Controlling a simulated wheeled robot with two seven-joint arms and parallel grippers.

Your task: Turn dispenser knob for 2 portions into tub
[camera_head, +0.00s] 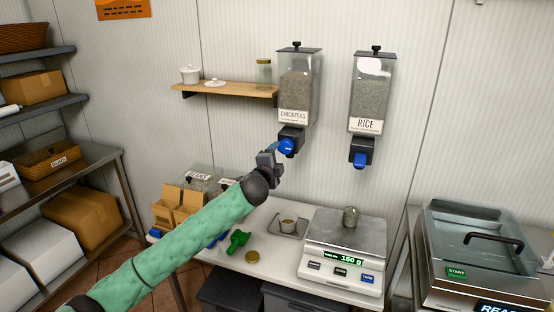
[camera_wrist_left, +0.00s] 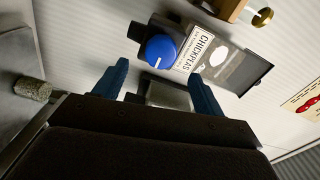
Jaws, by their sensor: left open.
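The chickpeas dispenser (camera_head: 297,88) hangs on the wall with a blue knob (camera_head: 287,146) at its lower front. My left gripper (camera_head: 272,153) is at this knob in the head view. In the left wrist view the gripper (camera_wrist_left: 157,95) is open, and the blue knob (camera_wrist_left: 161,51) lies ahead of its fingers with nothing between them and it. A small tub (camera_head: 288,222) with tan contents stands on a metal tray (camera_head: 299,230) below the chickpeas dispenser. My right gripper is not in view.
The rice dispenser (camera_head: 369,95) with its own blue knob (camera_head: 359,160) hangs to the right. A wooden shelf (camera_head: 225,89) is at left.

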